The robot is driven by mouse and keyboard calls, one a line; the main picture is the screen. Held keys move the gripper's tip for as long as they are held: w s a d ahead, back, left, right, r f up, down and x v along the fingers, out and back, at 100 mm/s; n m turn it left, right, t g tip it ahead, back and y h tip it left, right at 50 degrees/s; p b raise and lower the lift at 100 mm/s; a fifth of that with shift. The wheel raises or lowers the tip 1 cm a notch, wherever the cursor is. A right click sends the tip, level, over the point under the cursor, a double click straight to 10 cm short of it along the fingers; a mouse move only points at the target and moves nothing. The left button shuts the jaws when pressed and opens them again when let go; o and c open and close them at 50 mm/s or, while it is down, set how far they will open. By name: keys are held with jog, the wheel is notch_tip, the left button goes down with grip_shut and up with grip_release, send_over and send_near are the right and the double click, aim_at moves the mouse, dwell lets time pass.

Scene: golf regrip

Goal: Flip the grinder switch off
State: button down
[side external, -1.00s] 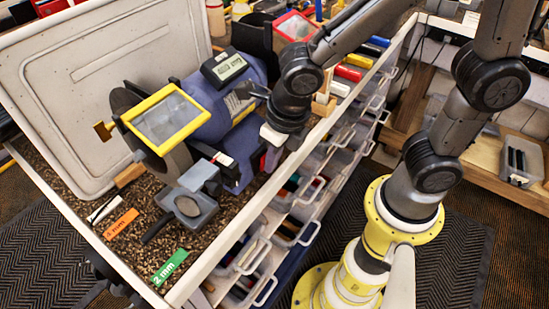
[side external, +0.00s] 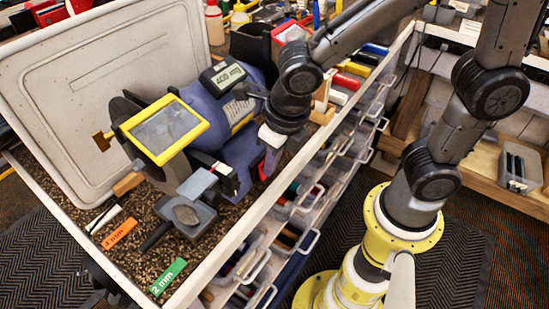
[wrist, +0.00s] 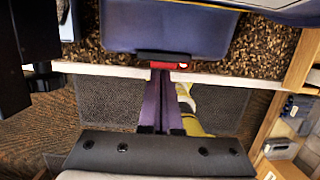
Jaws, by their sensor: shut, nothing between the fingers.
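The blue bench grinder (side external: 205,115) with a yellow-framed shield (side external: 165,127) stands on the grit-covered bench top. Its blue base (wrist: 170,30) fills the upper middle of the wrist view. A black switch housing with a red part, the switch (wrist: 172,66), sits on the base's near edge. My gripper (wrist: 161,76) is shut and empty, its purple fingers pointing at the switch. The fingertips are at or very near the red part; I cannot tell whether they touch.
The bench's pale front rim (side external: 235,222) runs under my gripper, with clear drawers (side external: 300,235) below it. A grey tool rest (side external: 187,210) stands in front of the grinder's wheel. Orange (side external: 119,233) and green (side external: 168,275) gauge tags lie on the grit.

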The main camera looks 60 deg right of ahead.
jog(key=s+r, duration=0.5)
jog(key=r, duration=0.5)
jog(key=shift+r, duration=0.2)
jog(key=shift+s, duration=0.1)
jog(key=shift+s+f+g, duration=0.25)
jog(key=shift+f+g, duration=0.25)
jog(key=shift+f, duration=0.15)
jog(key=shift+f, duration=0.1)
